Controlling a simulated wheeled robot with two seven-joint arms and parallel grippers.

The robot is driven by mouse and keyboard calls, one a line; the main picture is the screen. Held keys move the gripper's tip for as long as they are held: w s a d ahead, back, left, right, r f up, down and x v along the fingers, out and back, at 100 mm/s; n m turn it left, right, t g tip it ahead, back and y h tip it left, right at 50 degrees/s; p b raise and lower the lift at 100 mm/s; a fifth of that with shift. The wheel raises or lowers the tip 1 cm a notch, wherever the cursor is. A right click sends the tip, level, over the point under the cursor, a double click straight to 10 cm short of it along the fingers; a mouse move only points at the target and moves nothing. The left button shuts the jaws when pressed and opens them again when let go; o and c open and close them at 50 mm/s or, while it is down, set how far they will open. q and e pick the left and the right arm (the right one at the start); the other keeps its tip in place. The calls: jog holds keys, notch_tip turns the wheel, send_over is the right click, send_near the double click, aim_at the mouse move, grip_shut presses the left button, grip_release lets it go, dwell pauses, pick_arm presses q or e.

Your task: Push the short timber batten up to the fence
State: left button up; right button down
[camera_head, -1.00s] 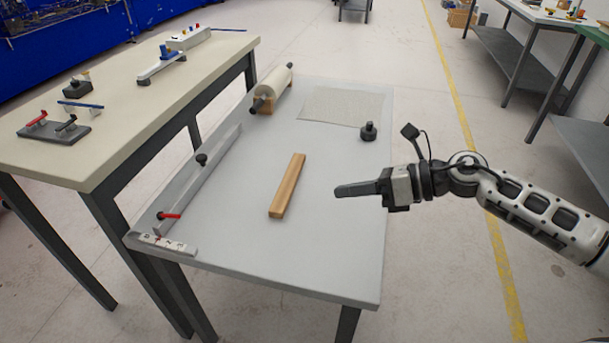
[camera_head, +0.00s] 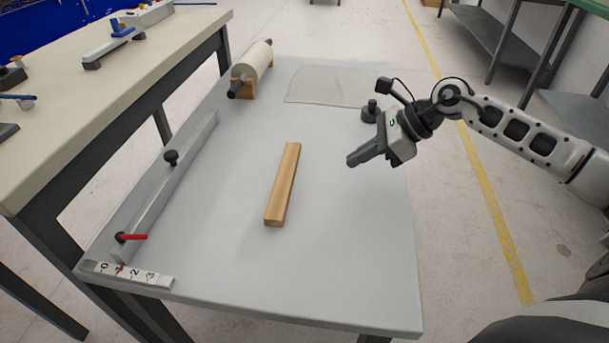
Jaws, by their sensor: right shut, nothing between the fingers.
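The short timber batten (camera_head: 282,184) lies flat near the middle of the grey table, its long side running roughly front to back. The fence (camera_head: 170,190) is a long metal rail along the table's left side, with a black knob (camera_head: 171,157) and a red lever (camera_head: 132,237) on it. A wide bare strip of table separates batten and fence. My right gripper (camera_head: 352,162) is shut and empty, to the right of the batten and apart from it, its fingers pointing left and down. My left gripper is not in view.
A white scale (camera_head: 128,275) with numbers sits at the fence's near end. A roll on a wooden stand (camera_head: 250,68), a thin sheet (camera_head: 328,86) and a black knobbed weight (camera_head: 370,112) are at the back. A beige bench (camera_head: 90,95) stands left. The table front (camera_head: 330,270) is clear.

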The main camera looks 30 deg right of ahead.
aim_at(293, 182)
jog(key=x, duration=0.9)
jog(key=shift+a+r, duration=0.1)
jog(key=shift+r, duration=0.05)
jog(key=shift+w+a+r, duration=0.1)
jog(key=shift+w+a, duration=0.65)
jog(key=shift+a, duration=0.2)
jog(key=shift+w+a+p, duration=0.3)
jog(key=shift+w+a, duration=0.1)
jog(key=shift+a, duration=0.1)
